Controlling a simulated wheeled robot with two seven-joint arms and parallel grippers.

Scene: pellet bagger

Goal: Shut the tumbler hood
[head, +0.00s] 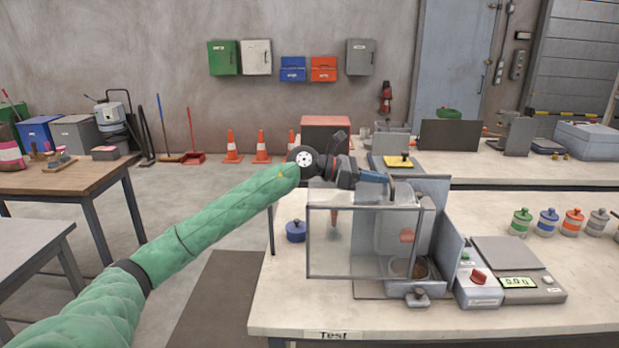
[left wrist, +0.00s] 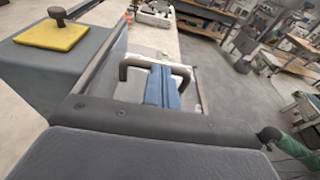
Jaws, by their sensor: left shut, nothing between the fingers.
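The tumbler hood (head: 345,243) is a clear, dark-framed panel on the bench, in front and to the left of the tumbler machine (head: 400,232). Its exact angle is hard to tell. My left gripper (head: 381,180) is shut and empty at the hood's top edge, with its blue fingers pointing right. In the left wrist view, the blue fingers (left wrist: 163,87) are close beside a dark arched handle (left wrist: 126,67) within the dark frame. I cannot tell whether they touch it. My right gripper is out of view.
A scale (head: 507,252) and a control box (head: 478,285) with a red knob stand right of the machine. A blue lidded jar (head: 296,231) is to its left. Several coloured jars are at the right. The bench's front strip (head: 330,318) is clear.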

